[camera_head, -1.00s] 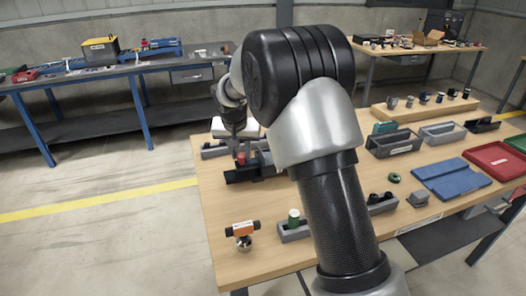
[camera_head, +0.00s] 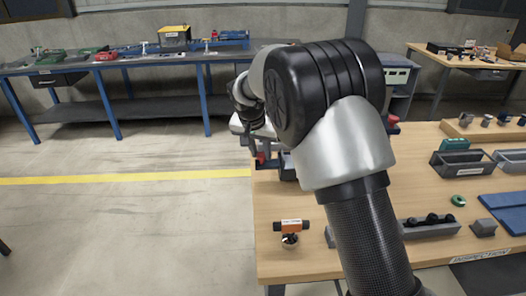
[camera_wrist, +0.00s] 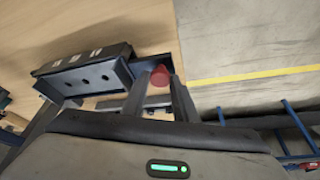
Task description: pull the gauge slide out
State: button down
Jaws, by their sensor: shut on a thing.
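My gripper (camera_wrist: 161,84) is shut on the red knob, one finger on each side. In the head view the red knob (camera_head: 261,158) shows small below my gripper (camera_head: 256,146), left of the dark gauge body (camera_head: 288,166). My arm hides part of the gauge there. How far the slide is out cannot be told.
The wooden table (camera_head: 400,180) carries an orange-topped tool (camera_head: 291,226), a grey holder (camera_head: 430,230), a green ring (camera_head: 458,200) and a blue mat (camera_head: 508,210). Open floor lies left of the table. A blue-legged bench (camera_head: 130,70) stands behind.

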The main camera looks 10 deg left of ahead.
jog(key=shift+a, duration=0.3)
jog(key=c, duration=1.4)
grip_release()
jog(key=shift+s+a, duration=0.1)
jog(key=shift+c, duration=0.2)
jog(key=shift+s+r, duration=0.1)
jog(key=shift+r, duration=0.35)
jog(key=p+v, duration=0.1)
jog(key=v, duration=1.5)
jog(key=shift+s+r, duration=0.15)
jog(key=shift+r, duration=0.05)
jog(key=shift+d, duration=0.25)
